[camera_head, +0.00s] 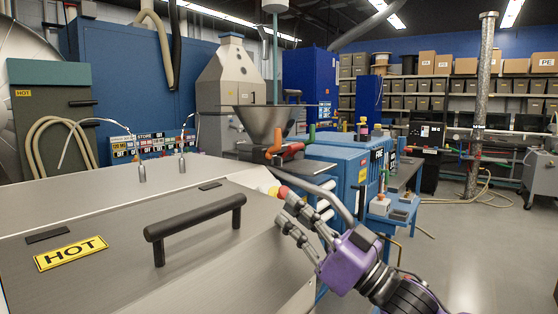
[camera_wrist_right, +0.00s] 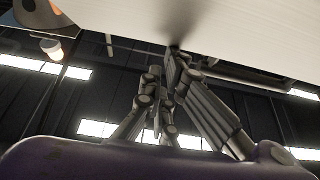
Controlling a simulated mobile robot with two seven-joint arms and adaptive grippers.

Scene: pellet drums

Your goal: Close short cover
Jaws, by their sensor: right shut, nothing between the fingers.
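A wide brushed-metal cover (camera_head: 110,285) fills the lower left of the head view. It carries a black bar handle (camera_head: 195,226) and a yellow HOT label (camera_head: 71,253). I cannot tell for sure whether this is the short cover. My right gripper (camera_head: 284,218) is at the cover's right edge, right of the handle, with its fingers pointing left. In the right wrist view the fingers (camera_wrist_right: 175,52) come together at a pale surface; whether they touch it is unclear. They are shut and hold nothing. My left gripper is not in view.
Another metal panel (camera_head: 110,195) lies behind the cover. A metal funnel (camera_head: 262,122) and a blue machine (camera_head: 345,160) stand beyond it. A curved grey tube (camera_head: 318,188) passes just behind my right gripper. Open floor (camera_head: 470,260) lies to the right.

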